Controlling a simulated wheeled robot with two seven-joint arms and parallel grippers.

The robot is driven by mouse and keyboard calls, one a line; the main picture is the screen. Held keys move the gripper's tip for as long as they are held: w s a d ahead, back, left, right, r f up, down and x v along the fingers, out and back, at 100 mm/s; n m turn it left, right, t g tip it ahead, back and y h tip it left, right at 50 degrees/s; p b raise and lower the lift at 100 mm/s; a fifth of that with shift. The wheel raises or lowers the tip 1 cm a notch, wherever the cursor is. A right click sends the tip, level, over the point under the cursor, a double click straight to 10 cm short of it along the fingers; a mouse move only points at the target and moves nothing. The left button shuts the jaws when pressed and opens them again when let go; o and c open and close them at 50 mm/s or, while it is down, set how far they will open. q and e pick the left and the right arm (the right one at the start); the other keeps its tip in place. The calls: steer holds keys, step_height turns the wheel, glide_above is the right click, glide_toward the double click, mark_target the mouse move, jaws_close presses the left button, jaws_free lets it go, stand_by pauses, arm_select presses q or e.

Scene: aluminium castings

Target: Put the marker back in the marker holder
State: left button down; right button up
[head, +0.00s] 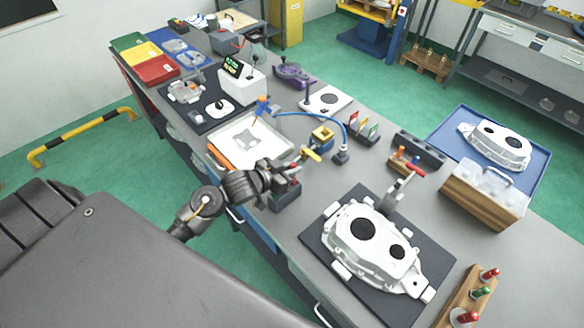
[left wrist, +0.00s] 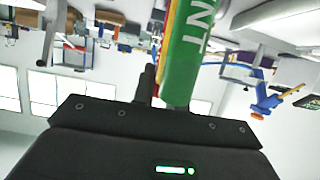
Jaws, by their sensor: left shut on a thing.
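My left gripper (head: 288,176) is over the near edge of the bench, beside a dark open box (head: 286,198), which looks like the marker holder. It is shut on a green marker (left wrist: 190,55) with white lettering, which shows large in the left wrist view. Yellow and red strips show just behind the marker there; I cannot tell what they belong to. In the head view the marker is mostly hidden by the fingers. Whether it touches the box is unclear. My right gripper is not in view.
A white casting (head: 372,244) lies on a dark mat at the near right. A white tray (head: 250,140) is left of the gripper. A wooden rack (head: 466,300) stands near the front edge.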

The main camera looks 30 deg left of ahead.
arm_select(q)
steer(key=shift+f, duration=0.4)
steer(key=c, duration=1.3)
jaws_free()
steer(key=shift+c, duration=0.2)
steer(key=shift+s, duration=0.1)
steer(key=b+v, duration=0.2)
steer(key=v, duration=0.8)
steer(key=shift+s+r, duration=0.3)
steer(key=shift+a+f, duration=0.1)
steer(key=shift+a, duration=0.05)
